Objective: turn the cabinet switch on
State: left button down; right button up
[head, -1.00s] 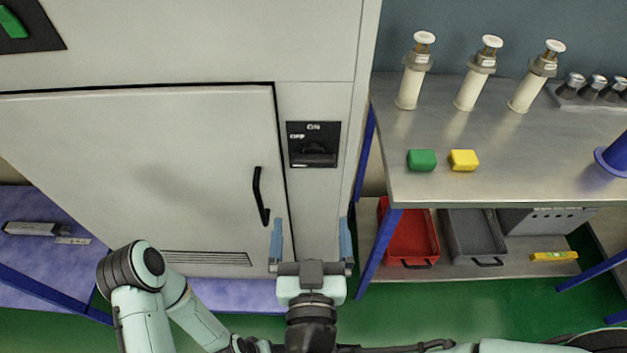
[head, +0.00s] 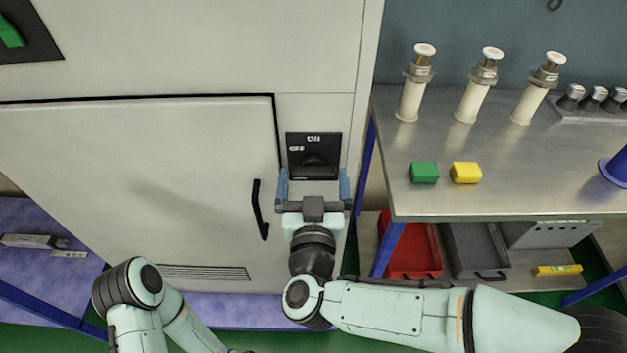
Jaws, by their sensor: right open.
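The cabinet switch (head: 314,156) is a black plate with white ON and OFF lettering and a dark handle, on the cabinet front (head: 180,50) right of the door. My right gripper (head: 313,177) is open, its two blue fingers pointing up at the lower edge of the switch, one to each side. Its jaws look empty; I cannot tell whether it touches the switch handle. The handle's exact position is hard to read. My left arm shows at the lower left, but its gripper is out of view.
The cabinet door has a black handle (head: 259,210) just left of my right gripper. A metal bench (head: 520,190) at the right holds several white cylinders, a green block (head: 423,172) and a yellow block (head: 466,173). Red and grey bins sit below it.

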jog(key=shift+w, duration=0.1)
jog(key=c, duration=0.8)
